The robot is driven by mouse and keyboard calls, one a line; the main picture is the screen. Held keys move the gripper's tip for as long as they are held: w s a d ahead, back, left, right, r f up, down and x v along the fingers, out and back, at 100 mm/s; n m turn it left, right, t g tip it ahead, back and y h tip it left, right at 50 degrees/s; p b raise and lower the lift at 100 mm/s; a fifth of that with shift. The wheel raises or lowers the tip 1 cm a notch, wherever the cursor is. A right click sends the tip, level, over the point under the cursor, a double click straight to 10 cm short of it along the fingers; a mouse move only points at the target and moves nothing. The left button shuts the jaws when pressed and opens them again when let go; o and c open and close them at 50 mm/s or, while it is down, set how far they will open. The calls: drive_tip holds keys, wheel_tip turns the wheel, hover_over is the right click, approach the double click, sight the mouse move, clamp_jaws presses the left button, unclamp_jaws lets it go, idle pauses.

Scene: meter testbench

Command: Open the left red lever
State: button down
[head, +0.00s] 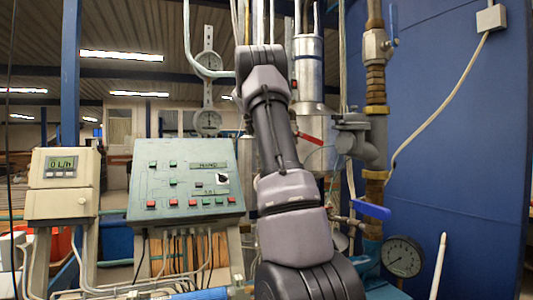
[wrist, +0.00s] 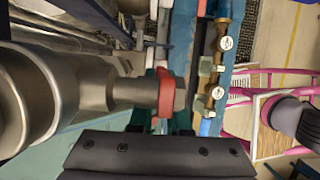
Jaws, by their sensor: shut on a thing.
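A red lever (wrist: 166,92) shows in the wrist view on a grey metal fitting, just past the black body of my gripper (wrist: 160,118). My gripper is shut on this lever, though the fingertips are partly hidden and hard to make out. In the head view a red lever handle (head: 310,138) sticks out to the right of my arm, in front of the silver pipework. I cannot tell whether it is the same lever. My arm rises through the middle of the head view and hides the gripper there.
A control panel (head: 185,180) with buttons and a flow display box (head: 62,178) stand at the left. At the right are a blue valve handle (head: 371,209), a round gauge (head: 402,257) and a blue wall (head: 460,150). A large silver cylinder (wrist: 75,90) is close by in the wrist view.

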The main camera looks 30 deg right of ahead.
idle(0.4)
drive_tip(key=c, duration=0.9)
unclamp_jaws()
drive_tip(key=shift+a, duration=0.1)
drive_tip(key=v, duration=1)
drive_tip(key=shift+r, duration=0.4)
drive_tip(key=shift+s+a, duration=0.1)
